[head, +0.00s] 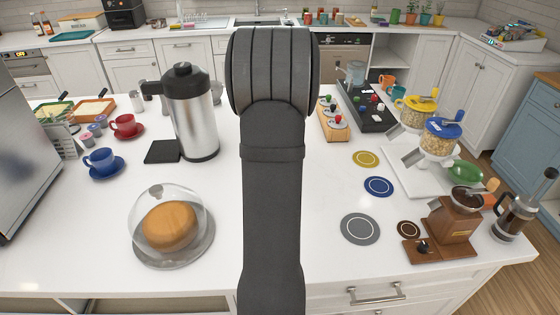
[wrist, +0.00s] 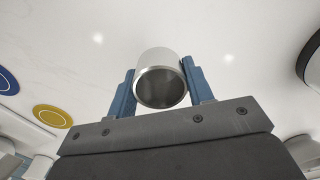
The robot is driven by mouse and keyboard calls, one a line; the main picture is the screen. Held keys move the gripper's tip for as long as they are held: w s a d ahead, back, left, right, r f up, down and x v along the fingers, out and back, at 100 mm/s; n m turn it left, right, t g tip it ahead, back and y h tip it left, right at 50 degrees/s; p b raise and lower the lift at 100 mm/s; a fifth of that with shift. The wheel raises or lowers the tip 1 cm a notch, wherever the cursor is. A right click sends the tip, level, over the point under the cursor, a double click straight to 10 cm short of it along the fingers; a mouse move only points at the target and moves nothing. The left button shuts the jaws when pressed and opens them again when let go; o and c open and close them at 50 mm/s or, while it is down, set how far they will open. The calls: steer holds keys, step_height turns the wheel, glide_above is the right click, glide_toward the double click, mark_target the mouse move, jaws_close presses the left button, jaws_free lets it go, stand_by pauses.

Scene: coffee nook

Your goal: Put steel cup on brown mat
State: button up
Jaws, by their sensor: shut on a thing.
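The steel cup (wrist: 160,62) is between the two blue fingers of my gripper (wrist: 158,72) in the wrist view, with its dark open mouth facing the camera. The fingers press on its sides. White counter lies behind it; I cannot tell its height above the counter. In the head view my arm hides the gripper and the cup. The brown mat (head: 408,230) is a small dark disc with a ring, bare, on the right part of the counter beside the wooden grinder. It is not seen in the wrist view.
A grey mat (head: 360,229), a blue mat (head: 378,187) and a yellow mat (head: 366,159) lie bare near the brown one. The wooden grinder (head: 450,229) and a French press (head: 516,217) stand to its right. A glass dome (head: 155,215) and large flask (head: 196,120) stand left.

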steer(key=shift+f, duration=1.95)
steer(key=shift+f, duration=0.2)
steer(key=o, duration=0.9)
steer(key=shift+o, duration=0.2)
steer(key=shift+r, duration=0.1)
step_height(320, 180, up, 11)
steer(key=shift+d+r, duration=0.1)
steer(key=shift+o, duration=0.4)
steer(key=shift+r, duration=0.5)
